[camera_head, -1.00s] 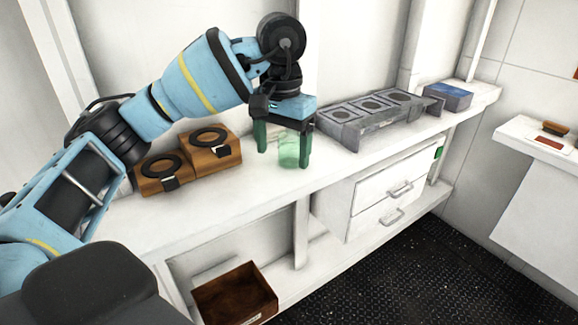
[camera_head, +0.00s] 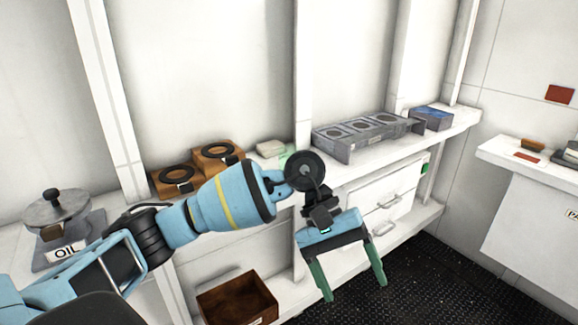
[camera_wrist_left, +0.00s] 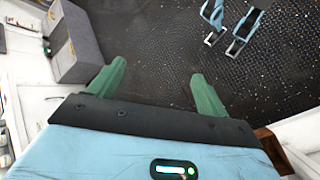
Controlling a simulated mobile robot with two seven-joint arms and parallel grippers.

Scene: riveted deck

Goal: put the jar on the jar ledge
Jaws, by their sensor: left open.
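The jar (camera_head: 286,155) is pale green and see-through. It stands on the white counter (camera_head: 375,160), mostly hidden behind my left wrist in the head view. My left gripper (camera_head: 355,290) is open and empty, with its green fingers pointing down in front of the drawers, apart from the jar. In the left wrist view its fingers (camera_wrist_left: 158,72) are spread over dark floor. A grey rack (camera_head: 345,150) with three square pads stands on the counter right of the jar. I cannot tell which surface is the jar ledge. My right gripper is not in view.
Wooden blocks with black rings (camera_head: 217,154) and a pale block (camera_head: 271,148) are on the counter. A blue box (camera_head: 431,118) stands right of the rack. White drawers (camera_head: 385,200) and a brown crate (camera_head: 238,298) are below. An oil container (camera_head: 60,235) is at left.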

